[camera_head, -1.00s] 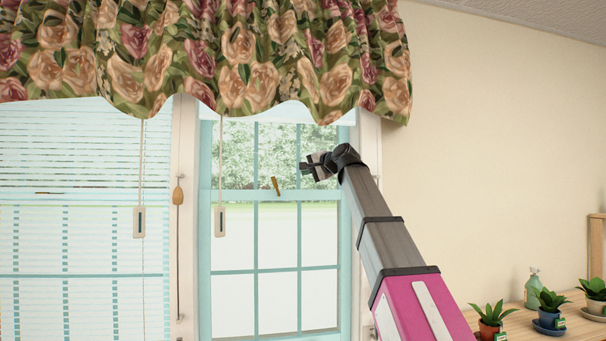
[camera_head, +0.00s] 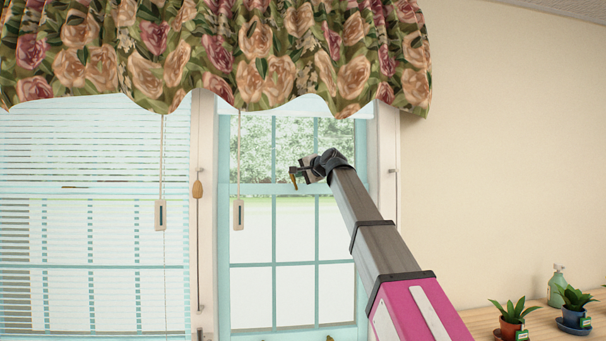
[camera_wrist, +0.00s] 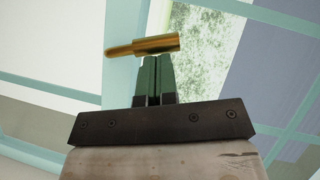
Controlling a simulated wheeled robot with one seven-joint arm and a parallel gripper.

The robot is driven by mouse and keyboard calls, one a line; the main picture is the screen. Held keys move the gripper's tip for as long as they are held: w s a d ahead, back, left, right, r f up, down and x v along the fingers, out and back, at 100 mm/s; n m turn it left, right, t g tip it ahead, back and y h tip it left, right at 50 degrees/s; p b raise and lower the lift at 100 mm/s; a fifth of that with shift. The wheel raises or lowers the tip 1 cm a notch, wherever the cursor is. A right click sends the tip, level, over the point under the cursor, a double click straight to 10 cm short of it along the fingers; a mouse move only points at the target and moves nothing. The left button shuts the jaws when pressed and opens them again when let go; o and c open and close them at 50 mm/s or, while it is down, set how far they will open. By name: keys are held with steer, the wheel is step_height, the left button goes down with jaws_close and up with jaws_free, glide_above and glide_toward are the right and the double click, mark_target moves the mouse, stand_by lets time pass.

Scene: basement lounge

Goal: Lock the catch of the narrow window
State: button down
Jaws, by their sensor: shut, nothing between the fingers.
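The narrow window (camera_head: 275,220) has a pale teal frame and stands to the right of a wider window with blinds. Its brass catch (camera_head: 294,183) sits on the middle rail, partly hidden by my gripper in the head view. In the wrist view the catch (camera_wrist: 143,46) is a brass bar lying across the picture just beyond my fingertips. My gripper (camera_head: 294,174) is shut with nothing in it. In the wrist view its fingers (camera_wrist: 154,62) are together, tips at the catch's lower edge; I cannot tell whether they touch it.
A floral valance (camera_head: 215,50) hangs over the window tops. A wooden shelf (camera_head: 480,318) at the lower right holds potted plants (camera_head: 512,312) and a green spray bottle (camera_head: 557,287).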

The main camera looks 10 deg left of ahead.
steer(key=shift+s+a+n+h, duration=0.1)
steer(key=shift+a+n+h, duration=0.2)
steer(key=shift+a+n, duration=0.1)
stand_by(0.4)
steer(key=a+n+h, duration=0.1)
steer(key=n+h, duration=0.1)
steer(key=s+a+f+n+h, duration=0.1)
steer(key=a+n+h, duration=0.1)
steer(key=a+f+n+h, duration=0.1)
steer(key=n+h, duration=0.1)
steer(key=shift+s+a+f+h, duration=0.1)
steer(key=shift+s+a+h, duration=0.1)
steer(key=shift+a+h, duration=0.2)
stand_by(0.4)
steer(key=shift+d, duration=0.2)
steer(key=shift+w+d+f, duration=0.1)
steer(key=shift+w+d, duration=0.1)
steer(key=shift+d, duration=0.4)
